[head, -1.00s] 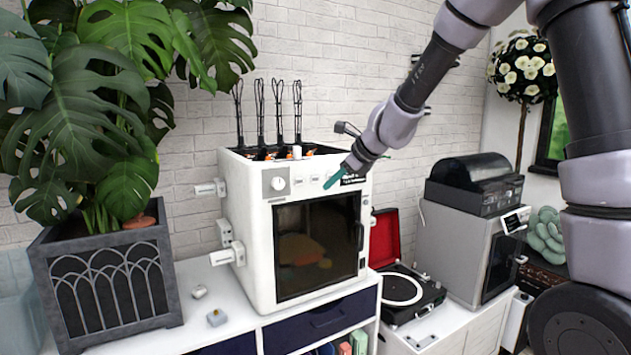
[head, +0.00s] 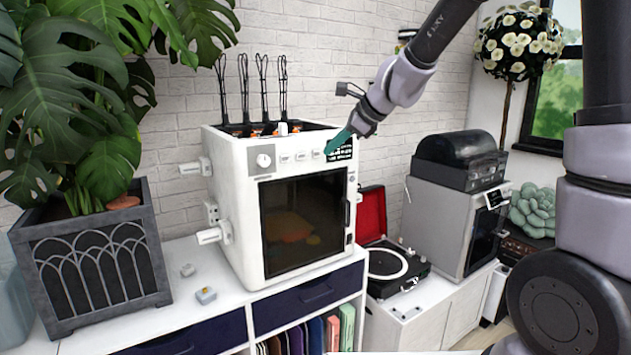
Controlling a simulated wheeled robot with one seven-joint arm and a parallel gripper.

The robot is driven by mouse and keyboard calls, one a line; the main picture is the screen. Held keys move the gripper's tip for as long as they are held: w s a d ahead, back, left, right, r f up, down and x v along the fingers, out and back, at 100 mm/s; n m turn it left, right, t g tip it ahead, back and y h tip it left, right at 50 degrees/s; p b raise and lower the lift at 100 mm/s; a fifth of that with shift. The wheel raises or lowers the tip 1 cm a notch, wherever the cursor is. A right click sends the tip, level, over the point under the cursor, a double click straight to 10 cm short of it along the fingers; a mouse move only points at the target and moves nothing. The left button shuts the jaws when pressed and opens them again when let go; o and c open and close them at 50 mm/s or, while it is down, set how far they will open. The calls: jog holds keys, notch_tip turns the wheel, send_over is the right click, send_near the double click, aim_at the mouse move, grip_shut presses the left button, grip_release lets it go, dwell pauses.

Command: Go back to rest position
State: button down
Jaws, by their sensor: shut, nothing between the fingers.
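My gripper (head: 338,143) is at the end of my arm, which reaches in from the upper right. Its teal fingers are shut and empty. They are in front of the upper right part of the white oven-like machine (head: 228,160), near its control panel and small display. I cannot tell whether the fingertips touch the panel. The machine's dark glass door (head: 305,222) is closed, and a blurred orange and yellow shape shows behind it.
A large potted plant (head: 100,260) stands at left. An open record player (head: 390,265) with a red lid and a grey machine (head: 440,220) stand at right.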

jog(key=s+d+r+n+h, duration=0.2)
jog(key=s+d+n, duration=0.5)
jog(key=s+d, duration=0.4)
jog(key=s+d+r+n+t+h, duration=0.1)
jog(key=s+d+r+n+h, duration=0.2)
jog(key=s+d, duration=0.8)
notch_tip(320, 180, up, 2)
jog(key=s+n, duration=0.1)
jog(key=n, duration=0.3)
jog(key=shift+d+n+h, duration=0.3)
jog(key=shift+n, duration=0.1)
jog(key=shift+w+r, duration=0.1)
jog(key=shift+w, duration=0.1)
dwell(0.3)
